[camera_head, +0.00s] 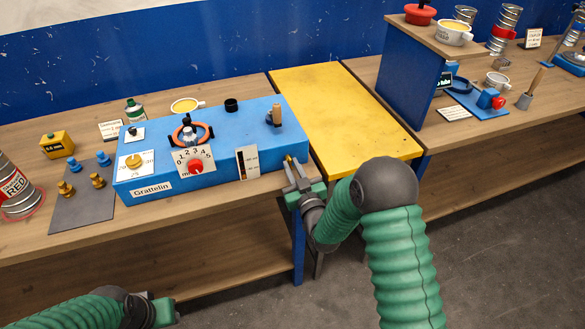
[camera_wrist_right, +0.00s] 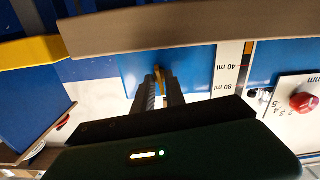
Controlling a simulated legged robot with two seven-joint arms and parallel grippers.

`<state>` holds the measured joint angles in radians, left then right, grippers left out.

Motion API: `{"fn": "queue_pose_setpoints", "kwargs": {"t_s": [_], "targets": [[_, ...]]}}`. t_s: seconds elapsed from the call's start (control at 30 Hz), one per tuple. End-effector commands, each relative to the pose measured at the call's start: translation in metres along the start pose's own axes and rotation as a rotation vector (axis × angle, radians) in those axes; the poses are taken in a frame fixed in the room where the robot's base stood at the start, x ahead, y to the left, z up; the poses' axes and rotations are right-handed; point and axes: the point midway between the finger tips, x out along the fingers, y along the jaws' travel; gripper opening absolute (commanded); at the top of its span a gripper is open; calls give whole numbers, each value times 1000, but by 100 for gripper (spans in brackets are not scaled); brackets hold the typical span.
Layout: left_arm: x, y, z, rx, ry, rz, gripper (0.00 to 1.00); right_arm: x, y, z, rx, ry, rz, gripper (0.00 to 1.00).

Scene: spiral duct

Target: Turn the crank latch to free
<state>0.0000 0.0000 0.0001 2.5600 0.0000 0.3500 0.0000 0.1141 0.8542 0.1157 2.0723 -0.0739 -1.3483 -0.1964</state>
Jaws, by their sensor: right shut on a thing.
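The blue box (camera_head: 225,165) marked "Grattelin" stands on the wooden bench. A small brass-yellow piece (camera_head: 288,159) sticks out low at its right end; in the wrist view it shows as a thin bar (camera_wrist_right: 159,76) against the blue face. My right gripper (camera_head: 293,172) is shut on this piece, its fingertips hiding part of it. A crank-like part with an upright wooden handle (camera_head: 276,115) stands on the box's top right; I cannot tell which of the two is the crank latch. My left gripper (camera_head: 164,311) is low at the left, away from the box; its fingers are unclear.
The box carries a red dial (camera_head: 195,167), an orange ring (camera_head: 190,134) and a scale plate (camera_head: 247,162). A yellow board (camera_head: 345,110) lies to its right, mostly clear. A blue upright panel (camera_head: 410,75) stands beyond. A grey mat (camera_head: 82,199) with small pegs lies at left.

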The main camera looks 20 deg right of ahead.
Motion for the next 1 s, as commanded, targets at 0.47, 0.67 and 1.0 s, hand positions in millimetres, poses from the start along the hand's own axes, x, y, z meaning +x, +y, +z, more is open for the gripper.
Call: {"fn": "queue_pose_setpoints", "kwargs": {"t_s": [0.47, 0.67, 1.0], "targets": [[27, 0, 6, 0, 0, 0, 36, 0, -2, 4, -354, -1, -3, 0], [39, 0, 9, 0, 0, 0, 36, 0, -3, 4, -544, -1, -4, 0], [55, 0, 13, 0, 0, 0, 36, -1, -4, 5, -867, -3, -5, 0]]}}
